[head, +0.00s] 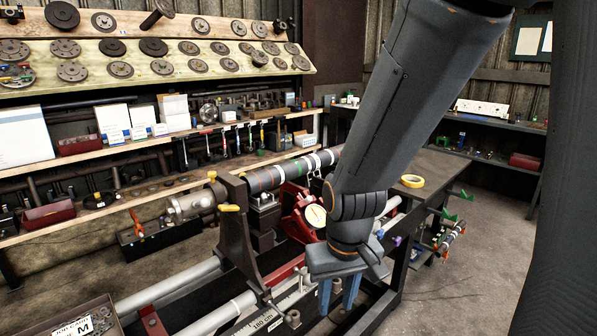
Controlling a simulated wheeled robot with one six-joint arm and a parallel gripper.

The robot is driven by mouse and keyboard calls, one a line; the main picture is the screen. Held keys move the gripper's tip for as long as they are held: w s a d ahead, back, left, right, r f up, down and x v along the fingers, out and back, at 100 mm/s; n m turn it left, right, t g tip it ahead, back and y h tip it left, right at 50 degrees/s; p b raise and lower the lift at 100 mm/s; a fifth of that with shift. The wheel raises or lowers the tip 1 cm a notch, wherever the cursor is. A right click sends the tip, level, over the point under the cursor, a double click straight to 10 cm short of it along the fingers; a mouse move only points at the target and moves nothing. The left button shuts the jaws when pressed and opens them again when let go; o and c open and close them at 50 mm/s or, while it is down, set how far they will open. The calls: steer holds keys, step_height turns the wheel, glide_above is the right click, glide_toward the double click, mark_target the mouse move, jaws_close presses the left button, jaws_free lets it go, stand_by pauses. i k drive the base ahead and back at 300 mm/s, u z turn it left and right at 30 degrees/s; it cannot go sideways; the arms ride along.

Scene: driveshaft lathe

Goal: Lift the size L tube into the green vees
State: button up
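My gripper (339,292) hangs at the lower middle with two blue fingers pointing down. A gap shows between the fingers, and I see nothing held there. A shorter banded tube (451,238) lies low at the right, apart from my gripper. Green vee-shaped pieces (444,214) stand near the bench end at the right, and another green piece (463,195) is beside them. No size L mark is readable on either tube.
A dark upright stand (235,230) and a red fixture with a dial gauge (315,216) are close to my gripper. Grey rails (168,286) run below. A yellow tape roll (412,181) lies on the bench. A card marked M (82,327) is at lower left. Floor is clear at right.

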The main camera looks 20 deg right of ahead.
mark_target(257, 182)
steer(key=u, duration=3.95)
steer(key=k, duration=2.25)
steer(key=z, duration=1.35)
